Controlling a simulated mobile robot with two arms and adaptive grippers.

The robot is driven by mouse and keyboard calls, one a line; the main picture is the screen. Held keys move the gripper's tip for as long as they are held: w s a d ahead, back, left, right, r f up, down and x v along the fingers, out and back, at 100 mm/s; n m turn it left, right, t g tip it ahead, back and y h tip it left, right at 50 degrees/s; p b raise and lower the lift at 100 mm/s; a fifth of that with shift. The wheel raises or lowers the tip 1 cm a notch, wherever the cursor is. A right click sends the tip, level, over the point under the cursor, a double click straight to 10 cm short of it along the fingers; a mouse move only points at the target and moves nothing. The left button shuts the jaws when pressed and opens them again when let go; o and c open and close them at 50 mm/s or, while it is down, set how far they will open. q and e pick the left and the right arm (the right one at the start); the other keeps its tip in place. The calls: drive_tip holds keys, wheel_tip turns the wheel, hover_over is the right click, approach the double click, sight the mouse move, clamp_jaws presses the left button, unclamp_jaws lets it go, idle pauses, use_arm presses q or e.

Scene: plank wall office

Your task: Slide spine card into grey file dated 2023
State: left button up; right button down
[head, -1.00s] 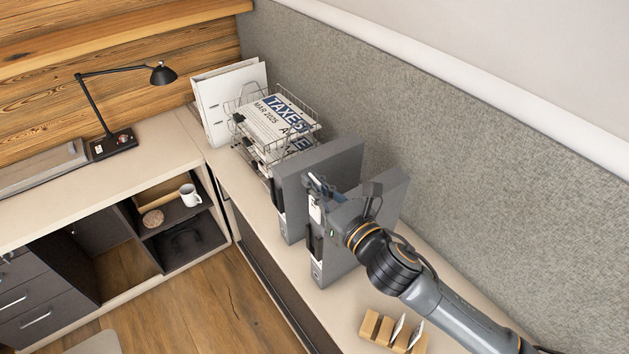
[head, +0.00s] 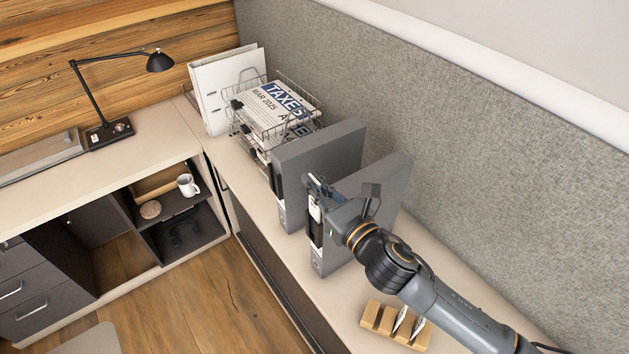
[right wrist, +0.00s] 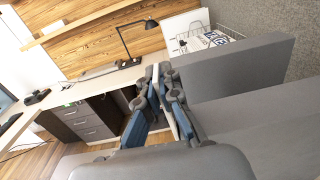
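Two grey files stand upright side by side on the counter, a left one (head: 330,150) and a right one (head: 385,185). My right gripper (head: 316,190) is at the upper spine of the right file. It is shut on a thin white spine card (head: 315,207), which hangs upright along that spine, above a dark patch. In the right wrist view the card (right wrist: 183,122) shows edge-on between the blue-padded fingers (right wrist: 165,100). I cannot tell whether the card is inside the spine pocket. The dates on the files are too small to read. My left gripper is out of view.
A wooden holder (head: 372,315) with white cards stands at the counter's front right. A wire tray (head: 268,128) with papers and white binders (head: 212,100) stand behind the left file. A grey partition (head: 450,130) runs along the back.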

drive_tip(key=shift+f+b, duration=1.55)
drive_tip(key=shift+f, duration=0.75)
drive_tip(key=c, duration=1.4)
unclamp_jaws()
drive_tip(key=shift+c, duration=0.2)
wheel_tip(320, 180, up, 9)
drive_tip(key=p, duration=0.9)
drive_tip(key=shift+p, duration=0.35)
